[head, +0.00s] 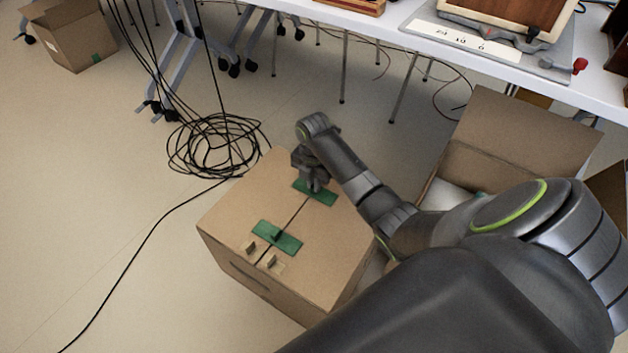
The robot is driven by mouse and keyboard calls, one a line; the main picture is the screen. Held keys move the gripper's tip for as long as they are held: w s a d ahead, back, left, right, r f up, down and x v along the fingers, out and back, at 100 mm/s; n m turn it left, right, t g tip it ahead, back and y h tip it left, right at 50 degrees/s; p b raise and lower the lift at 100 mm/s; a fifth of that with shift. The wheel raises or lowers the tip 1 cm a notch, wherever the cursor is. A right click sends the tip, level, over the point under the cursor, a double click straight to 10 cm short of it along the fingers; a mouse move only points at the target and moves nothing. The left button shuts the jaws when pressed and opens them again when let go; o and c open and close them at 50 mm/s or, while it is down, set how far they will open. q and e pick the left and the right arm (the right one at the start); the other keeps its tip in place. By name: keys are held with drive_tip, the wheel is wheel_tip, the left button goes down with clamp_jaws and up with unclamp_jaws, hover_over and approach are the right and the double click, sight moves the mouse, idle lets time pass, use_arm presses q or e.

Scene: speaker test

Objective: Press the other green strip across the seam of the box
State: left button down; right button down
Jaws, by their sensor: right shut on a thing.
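A closed brown cardboard box (232,215) stands on the floor in the middle, with a dark seam running along its top. One green strip (277,238) lies across the seam near the front side. The other green strip (326,197) lies over the seam farther back. My right gripper (315,187) points down onto this farther strip and is shut on it; the fingertips are partly hidden. From this view I cannot tell whether the whole strip touches the box. My left gripper is not in view.
A coil of black cable (215,145) lies on the floor behind the box. An open cardboard box (520,130) stands at the right, partly behind my right arm. A white table (400,35) runs along the back. The floor at the left is mostly clear.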

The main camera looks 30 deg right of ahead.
drive_tip(key=shift+f, duration=0.1)
idle(0.3)
drive_tip(key=c, duration=1.4)
unclamp_jaws()
drive_tip(key=shift+c, duration=0.2)
